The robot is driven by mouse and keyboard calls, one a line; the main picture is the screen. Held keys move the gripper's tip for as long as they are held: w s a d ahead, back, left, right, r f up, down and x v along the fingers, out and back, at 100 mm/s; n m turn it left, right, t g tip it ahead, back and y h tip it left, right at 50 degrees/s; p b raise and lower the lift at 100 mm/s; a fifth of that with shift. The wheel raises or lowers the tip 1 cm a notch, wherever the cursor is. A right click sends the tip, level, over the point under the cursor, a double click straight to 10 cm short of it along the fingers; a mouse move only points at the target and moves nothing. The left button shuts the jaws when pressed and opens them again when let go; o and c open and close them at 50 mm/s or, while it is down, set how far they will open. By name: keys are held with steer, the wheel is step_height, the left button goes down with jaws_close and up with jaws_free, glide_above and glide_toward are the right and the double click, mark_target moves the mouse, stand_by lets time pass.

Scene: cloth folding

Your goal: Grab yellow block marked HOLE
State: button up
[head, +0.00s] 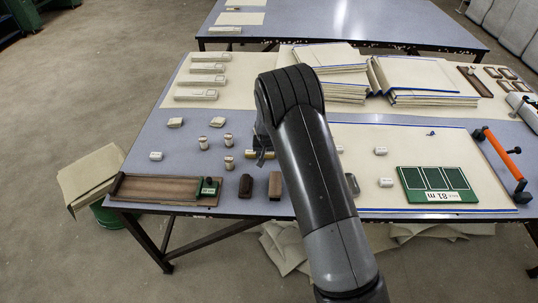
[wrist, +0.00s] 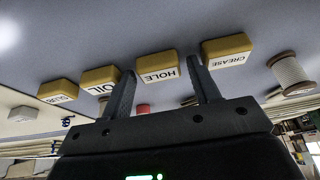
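The yellow block marked HOLE (wrist: 157,66) shows in the wrist view, its white label upside down. It lies between the tips of my gripper's (wrist: 163,68) two spread fingers, and a little beyond them. No contact is visible. The yellow blocks marked CREASE (wrist: 227,50), OIL (wrist: 100,79) and SLIP or similar (wrist: 58,91) stand in a row with it. In the head view my gripper (head: 262,148) is mostly hidden by my arm, low over the table beside small yellow pieces (head: 249,154) whose labels cannot be read.
A thread spool (wrist: 291,74) stands beside CREASE. On the blue-grey table (head: 150,128) are several small spools (head: 203,142), a wooden tray (head: 150,188), dark brown blocks (head: 246,185), a green board (head: 438,184), an orange-handled tool (head: 502,154) and stacked cloth-like sheets (head: 425,75).

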steer(key=c, duration=0.8)
steer(key=shift+o, duration=0.2)
